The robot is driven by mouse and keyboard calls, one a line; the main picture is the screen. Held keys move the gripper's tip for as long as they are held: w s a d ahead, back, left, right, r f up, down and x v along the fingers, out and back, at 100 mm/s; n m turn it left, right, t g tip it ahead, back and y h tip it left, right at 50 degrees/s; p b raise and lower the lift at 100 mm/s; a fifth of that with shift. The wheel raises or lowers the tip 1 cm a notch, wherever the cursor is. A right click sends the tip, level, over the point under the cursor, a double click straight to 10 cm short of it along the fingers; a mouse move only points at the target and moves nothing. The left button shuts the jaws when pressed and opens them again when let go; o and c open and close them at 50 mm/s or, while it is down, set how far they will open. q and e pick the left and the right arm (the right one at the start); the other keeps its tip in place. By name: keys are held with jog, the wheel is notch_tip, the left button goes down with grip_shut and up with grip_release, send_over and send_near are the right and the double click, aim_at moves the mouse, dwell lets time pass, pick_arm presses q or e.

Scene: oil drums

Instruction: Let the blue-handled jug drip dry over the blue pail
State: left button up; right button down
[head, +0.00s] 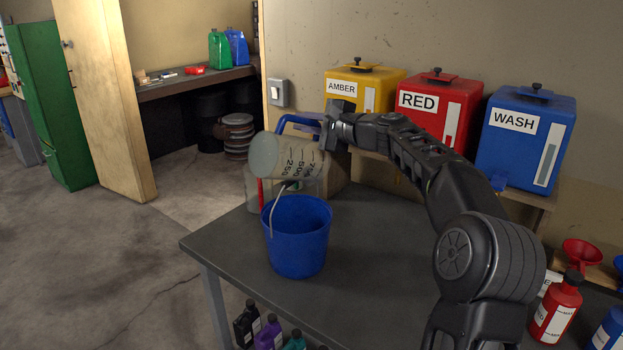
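The blue-handled jug (289,157) is a clear grey jug with measuring marks, held in the air just above the blue pail (297,240). It is tipped over, its round base facing left and its mouth end to the right; the mouth itself is not clearly visible. Its blue handle (298,121) is at the top, at my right gripper (328,128). That gripper appears shut on the handle, though the fingers are partly hidden. The pail stands on the grey table with its wire bail raised. The pail's inside is mostly hidden. My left gripper is out of view.
Another clear jug with a red handle (260,194) stands behind the pail. Yellow AMBER (343,88), red RED (418,102) and blue WASH (513,122) tanks stand along the wall. Bottles and a red funnel (581,252) are at the right. The front table (385,262) is clear right of the pail.

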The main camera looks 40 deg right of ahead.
jog(key=shift+w+d+f+m+y+p, duration=0.1)
jog(key=shift+d+m+y+p, duration=0.05)
jog(key=shift+d+m+p, duration=0.45)
jog(key=shift+d+f+m+y+p, duration=0.15)
jog(key=shift+d+m+p, duration=0.15)
jog(key=shift+d+p, duration=0.35)
jog(key=shift+w+d+f+m+p, duration=0.1)
jog(key=shift+d+f+m+p, duration=0.1)
jog(key=shift+d+m+p, duration=0.35)
jog(key=shift+w+d+f+m+p, duration=0.1)
jog(key=shift+d+f+m+p, duration=0.2)
jog(key=shift+d, duration=0.35)
jog(key=shift+r, duration=0.1)
dwell(0.9)
jog(key=a+n+b, duration=0.1)
jog(key=b, duration=0.1)
jog(key=a+n+b, duration=0.1)
jog(key=a+b, duration=0.1)
jog(key=shift+s, duration=0.2)
jog(key=shift+a+r+n+p, duration=0.3)
jog(key=shift+r+p, duration=0.1)
jog(key=shift+r, duration=0.15)
jog(key=shift+d, duration=0.25)
jog(key=shift+a, duration=0.15)
